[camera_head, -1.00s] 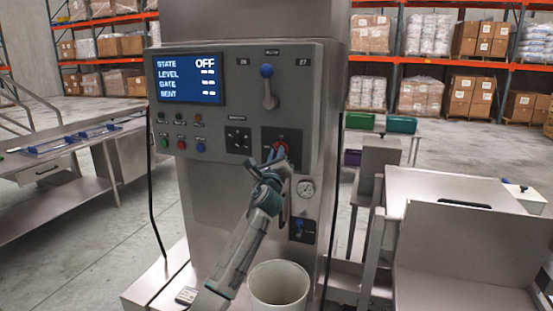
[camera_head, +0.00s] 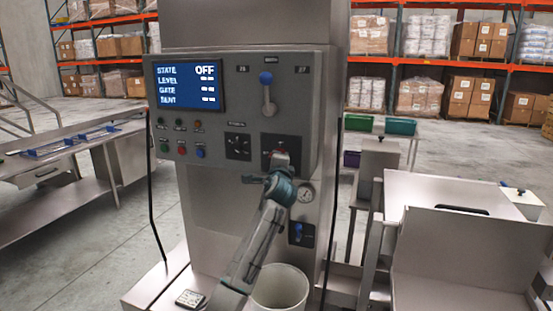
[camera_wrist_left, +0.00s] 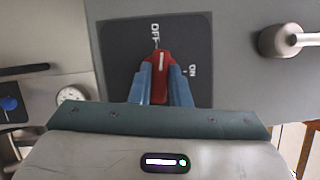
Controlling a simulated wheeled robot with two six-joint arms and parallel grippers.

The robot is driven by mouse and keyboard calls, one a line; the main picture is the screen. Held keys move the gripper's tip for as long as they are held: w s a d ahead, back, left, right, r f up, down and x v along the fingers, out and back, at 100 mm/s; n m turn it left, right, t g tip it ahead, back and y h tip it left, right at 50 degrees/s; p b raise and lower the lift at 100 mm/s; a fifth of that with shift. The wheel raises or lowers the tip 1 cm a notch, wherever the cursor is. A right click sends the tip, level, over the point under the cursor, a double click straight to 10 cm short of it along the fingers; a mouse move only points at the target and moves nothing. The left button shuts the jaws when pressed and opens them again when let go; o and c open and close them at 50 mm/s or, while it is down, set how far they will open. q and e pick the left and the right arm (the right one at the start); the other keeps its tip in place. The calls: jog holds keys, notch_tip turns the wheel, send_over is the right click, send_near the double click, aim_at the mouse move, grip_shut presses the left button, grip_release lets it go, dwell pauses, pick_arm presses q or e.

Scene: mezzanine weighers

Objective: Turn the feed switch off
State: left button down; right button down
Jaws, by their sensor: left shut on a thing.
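The feed switch is a red rotary knob (camera_wrist_left: 161,62) on a dark plate (camera_wrist_left: 120,60) marked OFF and ON in the left wrist view. The white line on the knob points toward OFF. The blue fingers of my left gripper (camera_wrist_left: 160,84) are shut on the knob, one on each side. In the head view my left gripper (camera_head: 277,160) is at the lower right of the grey control panel (camera_head: 225,110) and hides most of the knob. The screen (camera_head: 188,83) reads STATE OFF. My right gripper is not in view.
A lever with a blue ball (camera_head: 266,78) is above the switch. A black dial plate (camera_head: 238,147) and coloured buttons are to its left. A gauge (camera_head: 306,193) and a blue-handled valve (camera_head: 300,232) are below right. A white bin (camera_head: 280,287) stands below my arm.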

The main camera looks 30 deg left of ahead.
pick_arm(q)
jog(key=shift+n+g+p, duration=0.3)
jog(key=shift+n, duration=0.5)
jog(key=shift+h, duration=0.3)
jog(key=c, duration=1.4)
grip_release()
jog(key=shift+o, duration=0.2)
jog(key=b+v, duration=0.3)
jog(key=v, duration=0.7)
jog(key=shift+s+d, duration=0.25)
jog(key=shift+s, duration=0.1)
